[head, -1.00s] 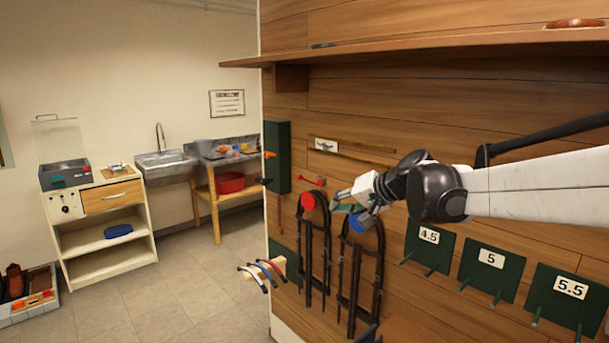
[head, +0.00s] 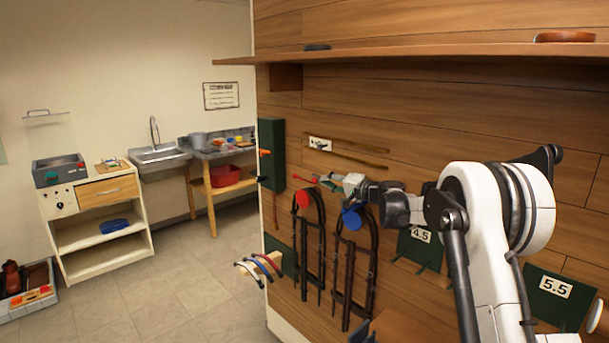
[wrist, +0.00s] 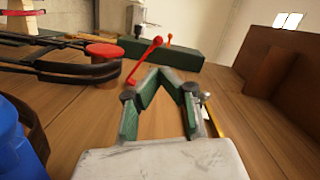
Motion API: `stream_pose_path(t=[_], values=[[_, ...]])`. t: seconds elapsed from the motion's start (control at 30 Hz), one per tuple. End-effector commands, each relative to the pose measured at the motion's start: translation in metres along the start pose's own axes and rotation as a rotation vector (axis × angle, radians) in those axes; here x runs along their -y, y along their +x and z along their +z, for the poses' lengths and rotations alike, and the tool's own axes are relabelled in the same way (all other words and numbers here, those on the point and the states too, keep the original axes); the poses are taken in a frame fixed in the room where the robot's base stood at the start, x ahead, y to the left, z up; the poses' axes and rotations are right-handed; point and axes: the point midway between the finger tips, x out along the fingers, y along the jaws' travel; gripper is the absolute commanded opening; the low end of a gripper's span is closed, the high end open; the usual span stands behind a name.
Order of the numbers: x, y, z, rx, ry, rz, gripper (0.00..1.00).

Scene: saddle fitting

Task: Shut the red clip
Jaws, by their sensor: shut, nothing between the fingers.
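The red clip (head: 303,178) is on the wooden wall, just left of my gripper (head: 328,178) in the head view. In the wrist view the red clip (wrist: 145,62) is a thin bar with a round knob at its upper end, slanting up beyond the fingertips. My gripper (wrist: 156,73) is shut, its green-padded fingers meeting at the tips, with nothing held. The tips appear close to the clip's lower end; I cannot tell whether they touch it.
A dark green wall box (head: 271,154) with orange levers is left of the clip. Black looped straps hang below, on a red round holder (head: 303,199) and a blue one (head: 352,217). A wooden shelf (head: 420,52) juts out above.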

Motion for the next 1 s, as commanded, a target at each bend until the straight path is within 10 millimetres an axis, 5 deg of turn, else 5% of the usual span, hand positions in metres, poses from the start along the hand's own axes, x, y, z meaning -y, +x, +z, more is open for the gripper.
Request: stream_pose_path(t=[0.27,0.7,1.0], values=[[-0.002,0.019,-0.002,-0.003,0.006,-0.011,0.0],[-0.001,0.088,-0.003,-0.003,0.006,-0.01,0.0],[-0.002,0.102,-0.003,-0.004,0.006,-0.009,0.0]])
